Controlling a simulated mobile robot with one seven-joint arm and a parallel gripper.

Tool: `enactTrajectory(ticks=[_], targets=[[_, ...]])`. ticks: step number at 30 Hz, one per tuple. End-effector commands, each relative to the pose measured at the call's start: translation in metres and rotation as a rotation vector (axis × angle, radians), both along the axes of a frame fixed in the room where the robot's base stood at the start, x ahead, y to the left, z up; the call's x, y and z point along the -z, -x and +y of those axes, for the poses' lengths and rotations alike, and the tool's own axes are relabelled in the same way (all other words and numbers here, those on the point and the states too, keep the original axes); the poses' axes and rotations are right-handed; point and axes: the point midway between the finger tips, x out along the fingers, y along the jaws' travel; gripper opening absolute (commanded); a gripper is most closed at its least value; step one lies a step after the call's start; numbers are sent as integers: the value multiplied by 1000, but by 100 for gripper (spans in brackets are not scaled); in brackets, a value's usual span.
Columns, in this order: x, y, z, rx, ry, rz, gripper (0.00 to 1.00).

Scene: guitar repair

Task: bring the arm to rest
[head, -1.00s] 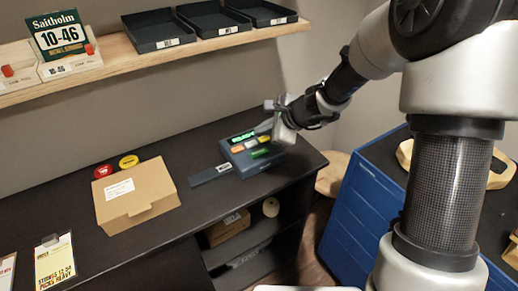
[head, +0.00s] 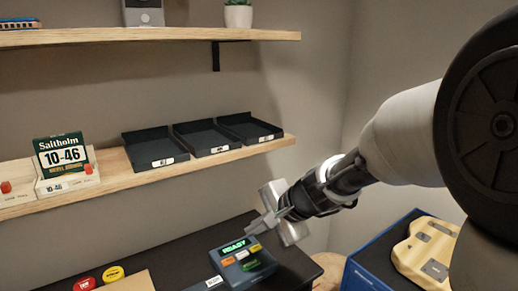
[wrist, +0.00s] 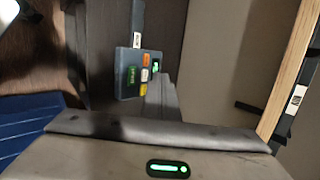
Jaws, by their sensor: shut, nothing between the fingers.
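My gripper (head: 260,224) is shut and empty, above and behind the small dark device with the green READY display (head: 243,264) in the head view. In the wrist view my shut fingers (wrist: 161,95) point toward the same device (wrist: 137,72), and their tips overlap its edge in the picture. Whether they touch it cannot be told, but in the head view they look raised above it. My arm reaches in from the right.
A wooden shelf (head: 110,188) with several black trays (head: 154,149) and a Saltholm 10-46 box (head: 65,157) runs along the wall. A guitar body (head: 427,254) lies on the blue unit at right.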

Motion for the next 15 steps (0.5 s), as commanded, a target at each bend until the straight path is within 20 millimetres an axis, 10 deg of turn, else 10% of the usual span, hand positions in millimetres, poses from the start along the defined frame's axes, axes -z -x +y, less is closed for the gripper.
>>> enactTrajectory(ticks=[6, 15], targets=[[-83, 105, -44, -367, 383, -179, 0], [-120, 205, -129, -646, 841, -246, 0]])
